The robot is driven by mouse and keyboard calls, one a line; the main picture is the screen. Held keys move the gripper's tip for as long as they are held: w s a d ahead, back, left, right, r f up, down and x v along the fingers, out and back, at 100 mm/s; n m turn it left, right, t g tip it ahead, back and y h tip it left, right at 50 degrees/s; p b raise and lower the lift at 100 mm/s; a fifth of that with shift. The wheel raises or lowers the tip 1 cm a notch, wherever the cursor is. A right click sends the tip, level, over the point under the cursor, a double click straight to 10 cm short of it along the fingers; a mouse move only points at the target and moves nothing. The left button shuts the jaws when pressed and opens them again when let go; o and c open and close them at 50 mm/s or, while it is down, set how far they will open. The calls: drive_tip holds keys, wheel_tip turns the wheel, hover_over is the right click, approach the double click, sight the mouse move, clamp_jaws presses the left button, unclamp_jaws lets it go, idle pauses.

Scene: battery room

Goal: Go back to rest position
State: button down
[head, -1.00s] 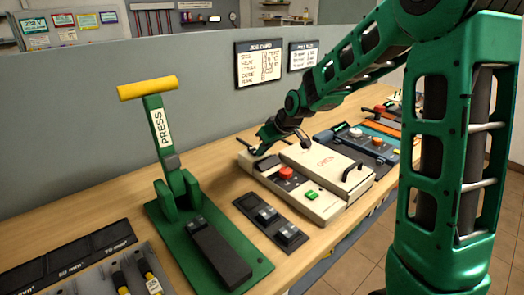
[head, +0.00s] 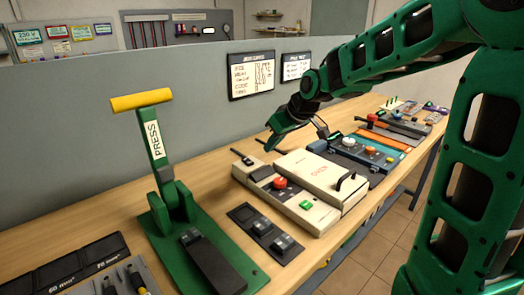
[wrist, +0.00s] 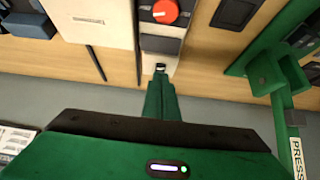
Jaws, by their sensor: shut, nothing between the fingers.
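My green arm reaches in from the right of the head view. My gripper (head: 268,145) hangs in the air over the back of the workbench, near the back left end of the cream oven unit (head: 322,173). In the wrist view my gripper (wrist: 160,75) shows as one closed green finger pair, with nothing held. Its tips overlap the end of the cream unit's control strip, near a red knob (wrist: 165,11). The gap between tips and unit is hard to judge.
A green press (head: 190,225) with a yellow handle stands left on the wooden bench (head: 100,225). A dark switch plate (head: 265,232) lies between press and oven unit. More devices line the bench to the right. A grey partition (head: 60,140) with posted cards stands behind.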

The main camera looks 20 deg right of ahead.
drive_tip(key=shift+s+d+r, duration=0.25)
drive_tip(key=shift+s+r, duration=0.1)
drive_tip(key=shift+s, duration=0.15)
drive_tip(key=shift+s+d+r, duration=0.2)
drive_tip(key=shift+s+r, duration=0.15)
drive_tip(key=shift+s, duration=0.15)
drive_tip(key=s+d+f+m+g+h, duration=0.1)
drive_tip(key=s+d+f+m+g, duration=0.1)
drive_tip(key=s, duration=0.9)
drive_tip(key=s+d+f+m+g, duration=0.2)
drive_tip(key=s+d+m, duration=0.3)
drive_tip(key=s, duration=0.7)
drive_tip(key=s+d+f+m+g+h, duration=0.1)
drive_tip(key=s+d+f+m, duration=0.3)
drive_tip(key=s, duration=0.8)
drive_tip(key=shift+s+d+g+h, duration=0.15)
drive_tip(key=shift+d+g+h, duration=0.15)
drive_tip(key=shift+d+g, duration=0.6)
drive_tip(key=shift+w+d+f, duration=0.1)
drive_tip(key=shift+w+f, duration=0.1)
drive_tip(key=shift+w, duration=0.45)
drive_tip(key=c, duration=2.5)
unclamp_jaws()
